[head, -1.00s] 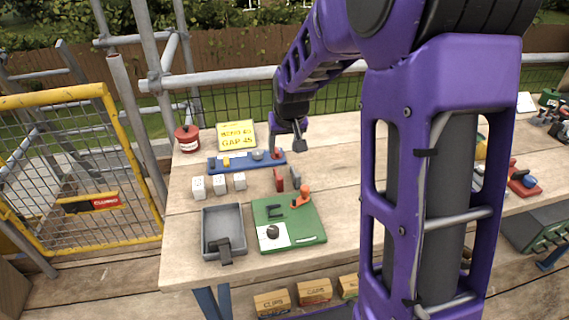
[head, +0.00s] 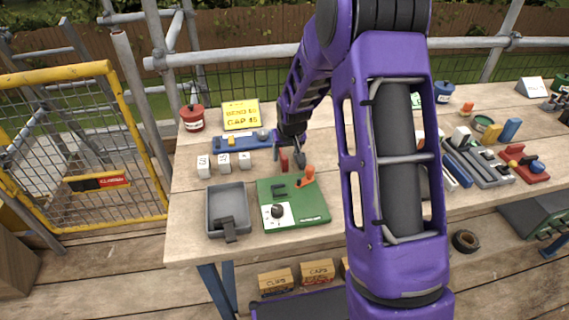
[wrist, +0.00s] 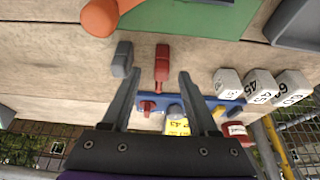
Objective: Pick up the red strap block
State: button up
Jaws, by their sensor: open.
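The red strap block (wrist: 162,66) lies on the wooden bench, and in the wrist view it sits between and just beyond my fingertips. It also shows in the head view (head: 283,161), partly behind my gripper (head: 291,150). In the wrist view my gripper (wrist: 160,76) is open and empty, with one finger on each side of the block's line. I cannot tell the exact height of the fingertips above the bench. A grey block (wrist: 122,58) lies beside the red one, close to the left fingertip in the wrist view.
A blue rack (head: 232,143) stands behind the blocks. White numbered cubes (head: 224,162) lie to the left. A green board (head: 300,209) with an orange-handled clamp (head: 308,176) and a grey tray (head: 229,196) are nearer the front. A red can (head: 192,118) stands at the back left.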

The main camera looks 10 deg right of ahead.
aim_at(285, 157)
jog(key=x, duration=0.4)
jog(key=shift+a+f, duration=0.1)
jog(key=shift+f, duration=0.05)
grip_shut()
